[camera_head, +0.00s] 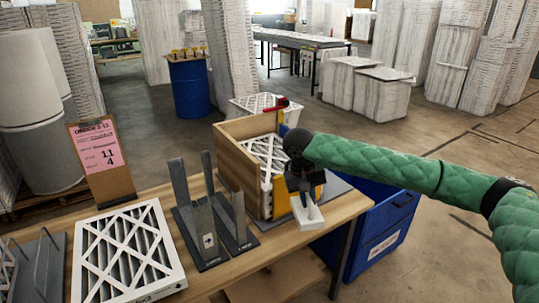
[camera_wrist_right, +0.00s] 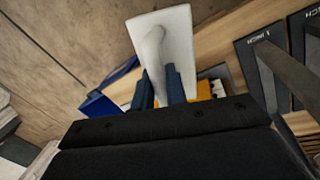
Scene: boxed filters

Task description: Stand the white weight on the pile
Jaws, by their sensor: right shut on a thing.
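The white weight (camera_head: 308,217) is a flat white block with a raised handle. My right gripper (camera_head: 304,190) is shut on its handle and holds it just outside the front right of the wooden box. In the right wrist view the weight (camera_wrist_right: 180,28) is beyond the two dark fingers (camera_wrist_right: 160,88), which close on the handle. The pile of white-framed pleated filters (camera_head: 262,146) lies inside the wooden box (camera_head: 238,166); my gripper and arm hide part of it. My left gripper is not in view.
Grey metal bookend-like stands (camera_head: 205,240) and a loose filter (camera_head: 125,250) are on the wooden table (camera_head: 345,207). A clipboard (camera_head: 102,158) stands at the left. A blue bin (camera_head: 388,232) is beside the table at right. A yellow strip and red clamp (camera_head: 283,103) rise at the box's back corner.

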